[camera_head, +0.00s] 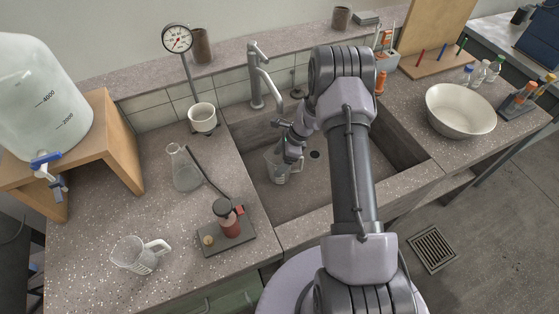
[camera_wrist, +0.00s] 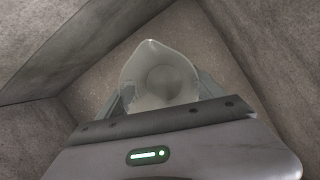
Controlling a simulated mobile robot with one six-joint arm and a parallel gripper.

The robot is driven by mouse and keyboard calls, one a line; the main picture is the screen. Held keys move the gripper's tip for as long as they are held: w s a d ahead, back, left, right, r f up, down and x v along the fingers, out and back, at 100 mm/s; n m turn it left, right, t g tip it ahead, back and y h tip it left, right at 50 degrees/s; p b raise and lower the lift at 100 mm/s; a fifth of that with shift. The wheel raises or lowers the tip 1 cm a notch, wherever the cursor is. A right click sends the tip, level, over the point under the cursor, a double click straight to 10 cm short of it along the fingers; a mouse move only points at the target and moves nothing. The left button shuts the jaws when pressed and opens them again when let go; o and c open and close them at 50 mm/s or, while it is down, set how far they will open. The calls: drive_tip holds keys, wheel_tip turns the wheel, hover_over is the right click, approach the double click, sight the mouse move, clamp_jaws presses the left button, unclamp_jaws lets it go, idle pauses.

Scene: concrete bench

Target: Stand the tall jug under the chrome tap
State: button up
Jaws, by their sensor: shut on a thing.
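The tall jug (camera_head: 279,169) is a clear, greyish vessel inside the sink basin. My gripper (camera_head: 290,152) is shut on it from above. In the wrist view I look down into the jug (camera_wrist: 158,75), with its pouring lip at the top of the picture and the gripper fingers (camera_wrist: 160,102) on either side. The chrome tap (camera_head: 257,76) stands at the back rim of the sink, its spout bending forward over the basin. The jug is in front of and below the spout. I cannot tell whether its base touches the sink floor.
The sink (camera_head: 318,190) has a drain (camera_head: 315,155) right of the jug. A white bowl (camera_head: 460,109) is on the right.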

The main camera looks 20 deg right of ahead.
drive_tip(key=o, duration=1.4)
drive_tip(key=shift+f, duration=0.15)
drive_tip(key=s+d+r+p, duration=0.1)
drive_tip(key=d, duration=0.3)
drive_tip(key=s+d+r+p, duration=0.1)
drive_tip(key=s+d, duration=0.1)
drive_tip(key=d, duration=0.2)
drive_tip(key=s+d+r+p, duration=0.1)
drive_tip(key=s+d+p, duration=0.1)
drive_tip(key=d, duration=0.2)
drive_tip(key=shift+s, duration=0.1)
